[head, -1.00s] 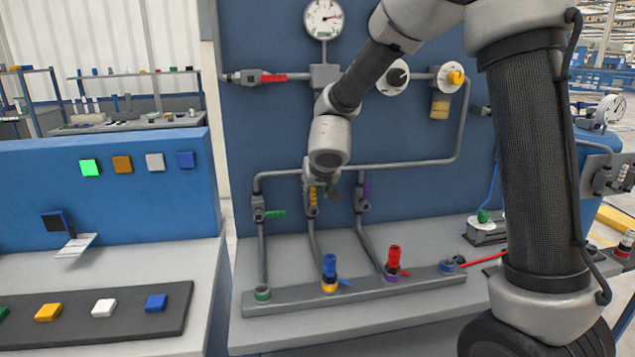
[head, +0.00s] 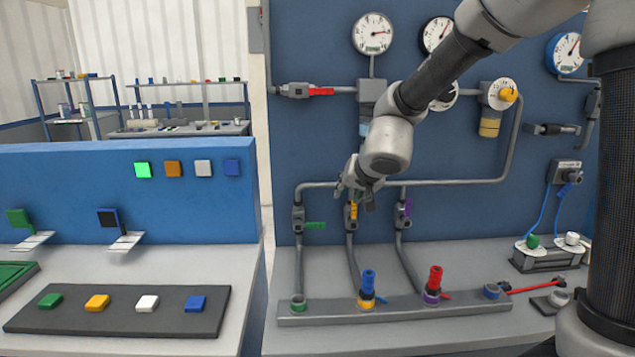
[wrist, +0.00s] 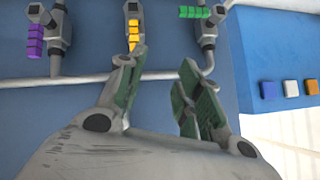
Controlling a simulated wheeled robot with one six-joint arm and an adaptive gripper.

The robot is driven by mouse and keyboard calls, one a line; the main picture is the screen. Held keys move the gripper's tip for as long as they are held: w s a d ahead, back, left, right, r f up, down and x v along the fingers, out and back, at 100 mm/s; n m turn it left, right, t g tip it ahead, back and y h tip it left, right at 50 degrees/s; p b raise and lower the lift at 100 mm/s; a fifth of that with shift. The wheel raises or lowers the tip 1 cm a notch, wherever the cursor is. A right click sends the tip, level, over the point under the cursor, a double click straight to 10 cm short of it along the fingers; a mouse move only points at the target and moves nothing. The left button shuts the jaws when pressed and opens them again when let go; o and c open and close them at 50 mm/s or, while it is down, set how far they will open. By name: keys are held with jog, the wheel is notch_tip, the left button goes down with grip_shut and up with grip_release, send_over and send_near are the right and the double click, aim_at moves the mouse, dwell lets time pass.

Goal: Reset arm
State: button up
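My gripper (head: 357,192) hangs in front of the blue panel, near the horizontal pipe and above the pipe rail. In the wrist view my gripper (wrist: 160,85) has its two green-padded fingers spread apart with nothing between them. The yellow-handled valve (head: 352,212) is just below and behind the fingers. A blue pipe piece (head: 368,282) stands upright in the orange-ringed socket, and a red pipe piece (head: 435,280) stands upright in the purple-ringed socket of the grey rail (head: 400,313).
Gauges (head: 373,33) and a yellow-knob dial (head: 502,95) are on the panel. At left is a station with coloured buttons (head: 147,303). The bench front is mostly clear.

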jog(key=s+d+n+g+y, duration=0.35)
jog(key=s+g, duration=0.25)
jog(key=s, duration=1.1)
jog(key=s+d+r+h, duration=0.2)
jog(key=s+d, duration=0.5)
jog(key=d, duration=0.3)
jog(key=s+d+r+m+h, duration=0.1)
jog(key=s+d+r+h, duration=0.2)
jog(key=s+d, duration=0.4)
jog(key=d, duration=0.3)
jog(key=shift+s+d+t, duration=0.3)
jog(key=shift+d, duration=0.05)
jog(key=shift+h, duration=0.25)
